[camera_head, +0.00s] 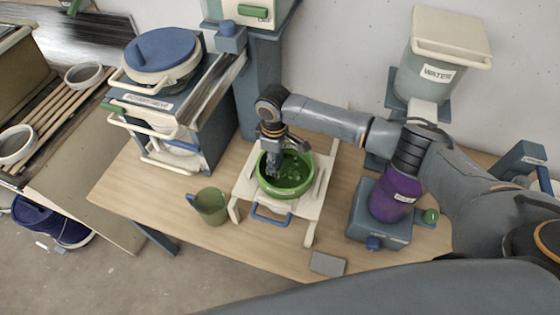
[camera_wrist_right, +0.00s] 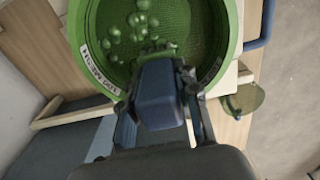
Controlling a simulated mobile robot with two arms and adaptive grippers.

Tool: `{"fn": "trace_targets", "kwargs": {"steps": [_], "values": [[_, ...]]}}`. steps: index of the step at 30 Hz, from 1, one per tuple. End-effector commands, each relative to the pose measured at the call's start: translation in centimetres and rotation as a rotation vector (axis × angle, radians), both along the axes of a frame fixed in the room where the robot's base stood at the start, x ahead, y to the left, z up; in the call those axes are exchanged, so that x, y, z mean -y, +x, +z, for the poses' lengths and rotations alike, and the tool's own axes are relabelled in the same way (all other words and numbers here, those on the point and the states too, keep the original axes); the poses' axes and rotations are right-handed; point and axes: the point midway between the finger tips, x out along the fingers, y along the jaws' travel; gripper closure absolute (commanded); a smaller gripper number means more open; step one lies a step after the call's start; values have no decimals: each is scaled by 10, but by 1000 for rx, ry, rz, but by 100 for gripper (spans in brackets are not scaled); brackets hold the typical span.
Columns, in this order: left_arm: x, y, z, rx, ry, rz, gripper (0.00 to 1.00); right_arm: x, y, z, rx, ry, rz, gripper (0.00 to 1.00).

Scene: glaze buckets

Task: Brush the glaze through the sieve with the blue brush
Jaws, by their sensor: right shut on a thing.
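The green sieve (camera_head: 293,178) sits on a cream stand (camera_head: 243,190) on the wooden table. In the right wrist view the sieve (camera_wrist_right: 185,25) shows a fine mesh, a "100 MESH" label and several green lumps at its upper left. My right gripper (camera_head: 272,164) reaches down into the sieve. What lies below the sieve is hidden. My left gripper is not in view.
A green jug (camera_head: 211,207) stands left of the stand, a grey block (camera_head: 327,264) near the front edge. Right are a purple container (camera_head: 394,197) on a blue-grey base and a WATER bucket (camera_head: 438,70). A lidded bucket (camera_head: 163,52) stands at the left back.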

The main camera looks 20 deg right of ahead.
Motion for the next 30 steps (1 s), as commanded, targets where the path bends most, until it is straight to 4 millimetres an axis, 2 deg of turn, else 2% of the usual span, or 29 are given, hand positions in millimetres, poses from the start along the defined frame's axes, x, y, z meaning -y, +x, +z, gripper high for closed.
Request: {"fn": "trace_targets", "kwargs": {"steps": [1,7,14,20,30], "values": [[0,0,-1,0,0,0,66,-1,-3,-6,-6,2,2,100],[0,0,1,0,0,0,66,0,-4,-5,-6,2,2,100],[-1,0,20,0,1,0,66,15,-14,-1,-8,-3,2,100],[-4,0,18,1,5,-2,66,30,-22,-6,-9,-6,0,100],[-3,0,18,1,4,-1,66,32,-24,-4,-9,-7,0,100]]}}
